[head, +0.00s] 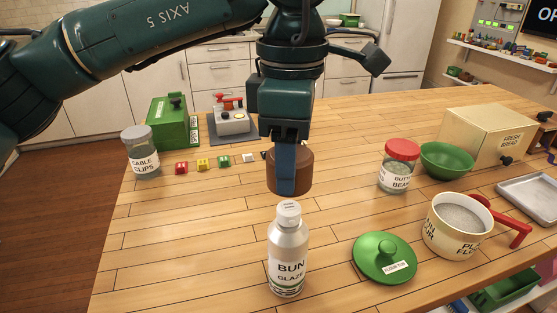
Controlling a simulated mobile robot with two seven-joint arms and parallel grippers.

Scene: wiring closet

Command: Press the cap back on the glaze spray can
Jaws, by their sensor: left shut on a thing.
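The glaze spray can (288,262), silver with a white label, stands upright on the wooden worktop at the front middle. Its white nozzle top (289,212) is bare. My left gripper (287,180) points straight down behind and above the can. It is shut on the brown round cap (305,170). The cap appears just above the nozzle in the picture, apart from it; a blue finger hides part of it. I cannot tell how exactly it lines up in depth. My right gripper is out of view.
Right of the can lie a green lid (384,255) and a flour pot (455,228) with a red handle. Farther back are a red-lidded jar (398,165), a green bowl (446,160) and a bread box (487,135). A cable clips jar (140,155) stands left. The worktop left of the can is clear.

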